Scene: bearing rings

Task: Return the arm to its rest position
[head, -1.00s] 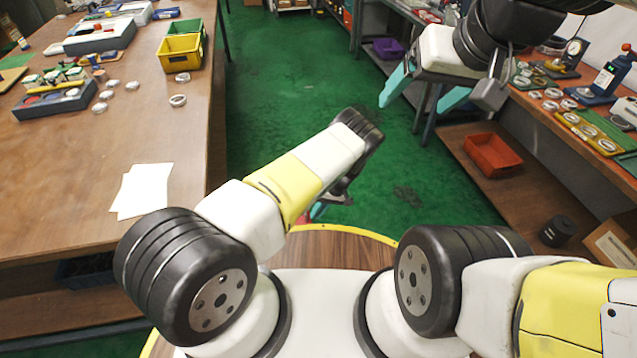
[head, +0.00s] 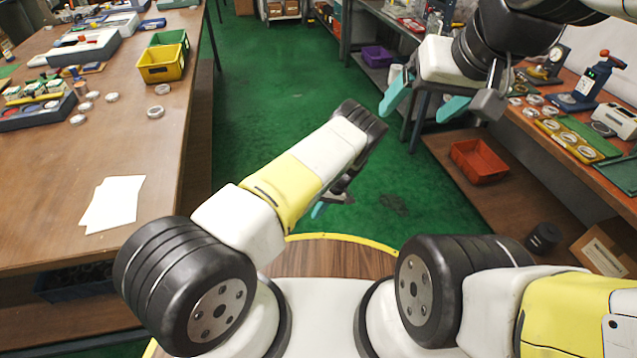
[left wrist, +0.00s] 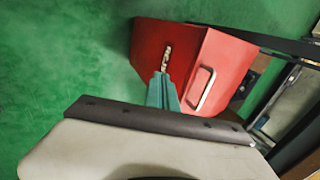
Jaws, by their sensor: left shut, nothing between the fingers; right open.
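A wooden table (head: 150,205) on the left holds rings, a yellow bin (head: 163,64), a green bin (head: 168,38) and papers (head: 112,204). The right bench (head: 545,135) holds rings and a press; a red bin (head: 479,160) sits below. Green floor (head: 270,90) lies clear between them.

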